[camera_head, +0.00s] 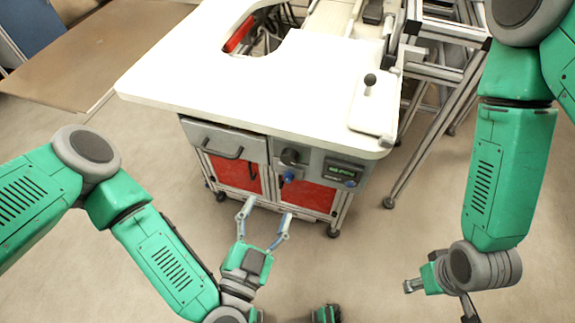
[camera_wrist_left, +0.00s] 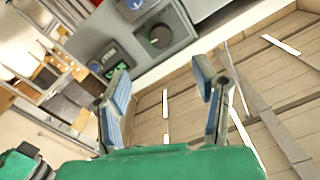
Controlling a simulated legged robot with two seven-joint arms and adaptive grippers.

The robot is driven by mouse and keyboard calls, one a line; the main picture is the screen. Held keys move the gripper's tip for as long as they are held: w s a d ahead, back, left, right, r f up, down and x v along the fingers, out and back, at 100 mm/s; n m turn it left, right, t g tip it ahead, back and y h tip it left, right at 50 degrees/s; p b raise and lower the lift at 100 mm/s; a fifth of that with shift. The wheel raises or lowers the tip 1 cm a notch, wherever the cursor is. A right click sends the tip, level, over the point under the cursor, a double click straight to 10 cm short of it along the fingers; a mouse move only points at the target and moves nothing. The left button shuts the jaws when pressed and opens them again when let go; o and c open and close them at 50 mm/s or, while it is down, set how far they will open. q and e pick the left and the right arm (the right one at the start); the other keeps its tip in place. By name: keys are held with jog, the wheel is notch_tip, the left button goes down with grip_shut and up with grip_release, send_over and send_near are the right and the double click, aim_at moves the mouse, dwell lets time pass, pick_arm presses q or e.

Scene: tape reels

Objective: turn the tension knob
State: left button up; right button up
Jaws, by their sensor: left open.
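A round black knob (camera_head: 290,157) sits on the grey front panel of the white-topped cabinet. It also shows in the left wrist view (camera_wrist_left: 157,38), with a small green mark. A blue knob (camera_head: 288,176) sits below it. No readable label shows which is the tension knob. My left gripper (camera_head: 265,213) is open and empty, in front of and below the panel in the head view. In the left wrist view its fingers (camera_wrist_left: 162,78) are spread, apart from the black knob. My right gripper (camera_head: 412,286) shows only partly at the lower right; its jaws are unclear.
A lit green display (camera_head: 343,170) with a blue button is right of the knobs. A handled drawer (camera_head: 225,143) is to their left, with red doors (camera_head: 238,173) below. The white worktop (camera_head: 240,85) overhangs the panel. Metal framing (camera_head: 440,110) stands at right. Floor in front is clear.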

aim_at(288, 162)
pick_arm(q)
jog(key=x, duration=1.2)
jog(key=shift+w+d, duration=0.1)
jog(key=shift+w, duration=0.25)
jog(key=c, duration=1.1)
jog(key=shift+c, duration=0.2)
